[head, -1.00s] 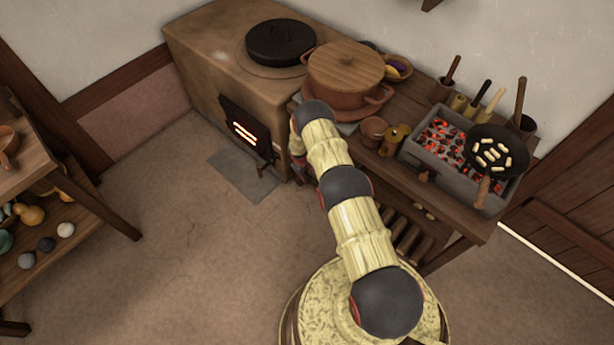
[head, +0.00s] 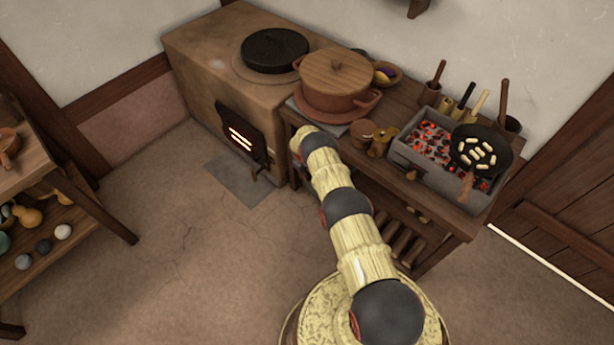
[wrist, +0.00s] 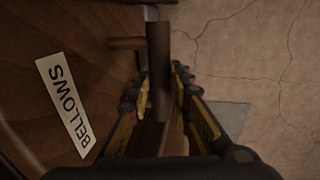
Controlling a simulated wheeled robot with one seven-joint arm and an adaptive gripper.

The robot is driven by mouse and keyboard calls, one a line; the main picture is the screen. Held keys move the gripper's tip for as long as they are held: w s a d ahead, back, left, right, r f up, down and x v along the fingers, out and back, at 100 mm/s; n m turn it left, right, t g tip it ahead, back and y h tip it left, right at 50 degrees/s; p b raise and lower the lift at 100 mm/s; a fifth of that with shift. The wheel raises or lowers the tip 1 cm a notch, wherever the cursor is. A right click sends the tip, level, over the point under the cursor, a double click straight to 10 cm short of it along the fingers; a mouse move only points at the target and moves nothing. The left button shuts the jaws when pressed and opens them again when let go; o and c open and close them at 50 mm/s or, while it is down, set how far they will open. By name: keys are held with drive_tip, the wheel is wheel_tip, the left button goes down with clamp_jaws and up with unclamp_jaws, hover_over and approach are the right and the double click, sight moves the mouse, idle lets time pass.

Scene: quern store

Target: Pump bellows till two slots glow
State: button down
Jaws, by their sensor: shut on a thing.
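In the wrist view my gripper (wrist: 160,88) is shut on a dark wooden handle (wrist: 158,50), which runs up to a pale metal piece. A white label reading BELLOWS (wrist: 64,105) is on the brown wooden surface to the left of the handle. In the head view my gripper is hidden behind my arm, beside the stove's right side. The bellows' body does not show clearly.
A wooden bench (head: 440,222) right of the stove carries a lidded pot (head: 337,95), a brazier of glowing coals (head: 408,160) and a pan (head: 490,140). A shelf (head: 85,215) stands at the left. The floor between is clear.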

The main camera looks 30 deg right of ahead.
drive_tip(key=c, duration=1.7)
unclamp_jaws()
drive_tip(key=shift+o, duration=0.4)
wheel_tip(320, 180, up, 12)
drive_tip(key=a, duration=0.2)
drive_tip(key=shift+s, duration=0.4)
drive_tip(key=shift+a+f, duration=0.1)
